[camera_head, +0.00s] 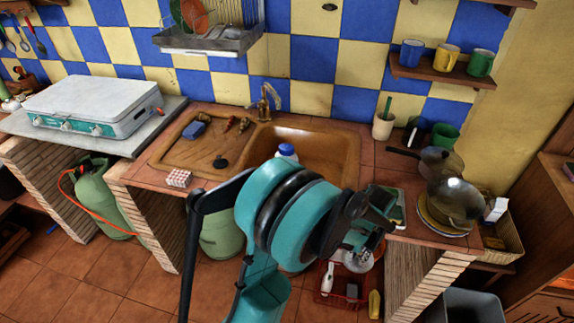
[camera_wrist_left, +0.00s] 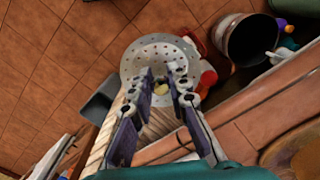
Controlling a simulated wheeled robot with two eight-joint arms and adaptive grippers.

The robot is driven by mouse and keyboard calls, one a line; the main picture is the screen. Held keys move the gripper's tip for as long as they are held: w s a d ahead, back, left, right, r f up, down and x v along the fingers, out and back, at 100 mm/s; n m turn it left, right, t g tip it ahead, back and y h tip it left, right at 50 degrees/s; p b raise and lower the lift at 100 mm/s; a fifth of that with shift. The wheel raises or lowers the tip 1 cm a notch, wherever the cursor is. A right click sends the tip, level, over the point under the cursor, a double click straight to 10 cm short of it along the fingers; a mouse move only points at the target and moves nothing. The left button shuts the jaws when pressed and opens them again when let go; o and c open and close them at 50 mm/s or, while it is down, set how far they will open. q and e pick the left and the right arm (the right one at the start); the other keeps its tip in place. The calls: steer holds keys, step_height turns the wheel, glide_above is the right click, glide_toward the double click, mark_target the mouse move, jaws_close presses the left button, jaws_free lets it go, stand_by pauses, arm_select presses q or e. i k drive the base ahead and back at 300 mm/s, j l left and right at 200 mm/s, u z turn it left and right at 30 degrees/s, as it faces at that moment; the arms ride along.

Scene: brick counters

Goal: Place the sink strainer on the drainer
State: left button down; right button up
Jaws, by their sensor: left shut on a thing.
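The sink strainer, a round pale metal disc with many small holes, shows in the left wrist view (camera_wrist_left: 158,48). My left gripper (camera_wrist_left: 162,84) is shut on its near side. In the head view the gripper (camera_head: 366,240) is at the front of the counter, partly hidden by my own arm, and only a pale bit of the strainer (camera_head: 358,261) shows below it. The brown sink's ribbed draining board (camera_head: 185,155) lies to the left of the basin. A wall rack (camera_head: 225,44) with plates hangs above. My right gripper is not in view.
On the draining board are a blue sponge (camera_head: 194,130) and a black round piece (camera_head: 220,162). A blue-capped bottle (camera_head: 287,151) stands at the basin's front. Glass-lidded pans (camera_head: 455,203) stand at the right. A tap (camera_head: 265,103) rises behind the sink.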

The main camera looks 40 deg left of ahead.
mark_target(200, 158)
steer(key=j+u, duration=0.2)
steer(key=u, duration=0.2)
steer(key=j+u, duration=0.2)
steer(key=u, duration=0.15)
steer(key=j+u, duration=0.2)
steer(key=u, duration=0.2)
steer(key=i, duration=0.05)
